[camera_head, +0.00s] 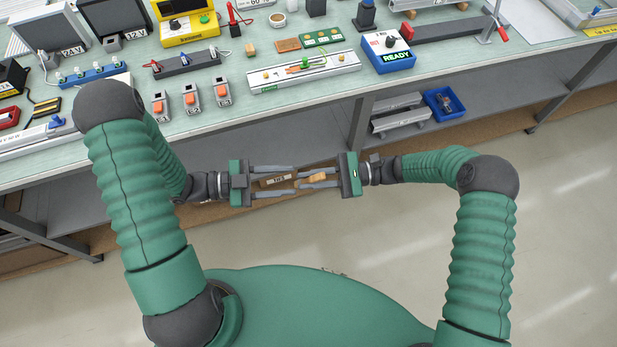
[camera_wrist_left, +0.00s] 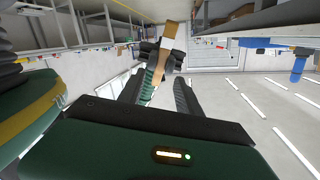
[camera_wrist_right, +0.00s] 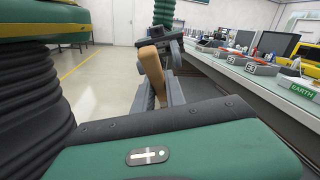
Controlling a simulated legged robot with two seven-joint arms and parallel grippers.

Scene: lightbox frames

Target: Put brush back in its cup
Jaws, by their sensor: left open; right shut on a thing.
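A wooden, tan-brown piece (camera_head: 318,178), seemingly the brush, sits between the fingers of my right gripper (camera_head: 302,178), which is shut on it. A darker brown part with a pale label (camera_head: 278,181) lies between the spread fingers of my left gripper (camera_head: 294,180); I cannot tell if both parts are one piece. The grippers face each other, fingertips close, off the bench's front edge. The left wrist view shows the wood (camera_wrist_left: 155,76) with its white label; the right wrist view shows its tan end (camera_wrist_right: 152,66). Bristles cannot be made out. A small white cup (camera_head: 277,20) stands at the bench's back.
A lower shelf (camera_head: 290,140) holds a blue bin (camera_head: 444,102). The floor to the right is clear.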

